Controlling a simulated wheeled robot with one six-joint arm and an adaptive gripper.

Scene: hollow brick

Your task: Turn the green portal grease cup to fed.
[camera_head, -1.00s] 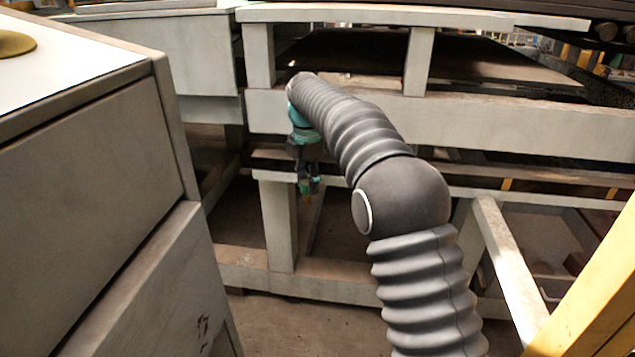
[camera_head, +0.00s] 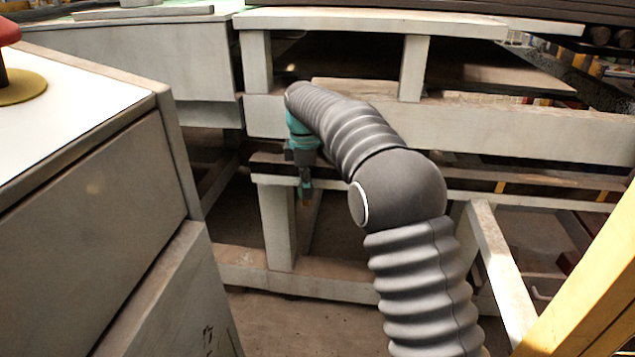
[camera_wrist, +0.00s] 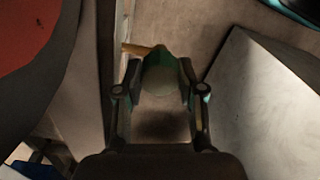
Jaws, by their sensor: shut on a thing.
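The green grease cup (camera_wrist: 163,70) shows in the wrist view between the two fingers of my gripper (camera_wrist: 160,82), which is shut on it. A small brass-yellow lever (camera_wrist: 136,48) sticks out to the left at its far end. In the head view my gripper (camera_head: 305,186) hangs down in front of the pale bench frame, left of my ribbed arm. The cup is too small there to make out clearly, and I cannot read any fed mark.
A grey cabinet (camera_head: 95,190) with a white top fills the left. A red knob on a yellow base (camera_head: 22,88) stands on it. The bench's beam (camera_head: 490,125) and post (camera_head: 279,228) are close to my arm. A yellow bar (camera_head: 585,300) is at lower right.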

